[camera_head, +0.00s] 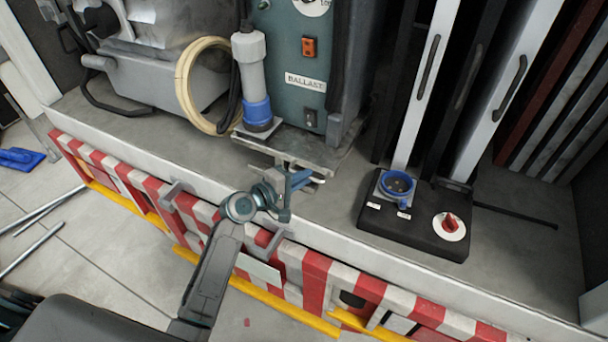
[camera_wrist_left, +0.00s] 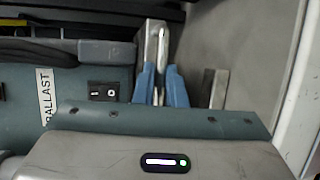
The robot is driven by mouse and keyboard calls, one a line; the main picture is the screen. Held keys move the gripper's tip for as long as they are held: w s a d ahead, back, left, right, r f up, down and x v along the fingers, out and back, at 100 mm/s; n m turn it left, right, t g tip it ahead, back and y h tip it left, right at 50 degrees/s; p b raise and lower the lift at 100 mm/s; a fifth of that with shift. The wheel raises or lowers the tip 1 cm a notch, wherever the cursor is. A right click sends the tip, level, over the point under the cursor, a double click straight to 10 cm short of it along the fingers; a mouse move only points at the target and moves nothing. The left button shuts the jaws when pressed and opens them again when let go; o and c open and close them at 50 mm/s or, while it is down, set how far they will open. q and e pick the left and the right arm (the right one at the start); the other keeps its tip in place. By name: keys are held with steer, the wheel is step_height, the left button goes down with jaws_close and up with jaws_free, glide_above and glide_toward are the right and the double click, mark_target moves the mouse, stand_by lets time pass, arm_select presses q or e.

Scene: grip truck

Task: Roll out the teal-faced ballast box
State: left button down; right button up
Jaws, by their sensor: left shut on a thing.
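The teal-faced ballast box (camera_head: 283,60) stands on the grey truck deck, with a BALLAST label, an orange switch and a black switch on its face. It sits on a metal base plate (camera_head: 318,150) with a pull bar at its front edge. In the left wrist view the box's teal face (camera_wrist_left: 20,85) shows at the left. My left gripper (camera_head: 302,180) is low in front of the box, its blue fingers (camera_wrist_left: 161,87) shut on the metal pull bar (camera_wrist_left: 155,45). The fingers hide part of the bar. My right gripper is not in view.
A blue-and-grey plug (camera_head: 257,110) stands against the box's left front, beside a coiled cream cable (camera_head: 185,85). A black control block (camera_head: 415,215) with a blue socket and red knob sits right on the deck. The red-and-white striped edge (camera_head: 320,270) runs in front.

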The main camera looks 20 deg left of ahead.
arm_select(q)
steer(key=shift+s+f, duration=0.2)
steer(key=shift+f, duration=0.15)
steer(key=c, duration=1.7)
jaws_free()
steer(key=shift+o, duration=1)
steer(key=shift+s+r, duration=0.1)
steer(key=shift+s+a+r, duration=0.1)
steer(key=shift+r, duration=0.1)
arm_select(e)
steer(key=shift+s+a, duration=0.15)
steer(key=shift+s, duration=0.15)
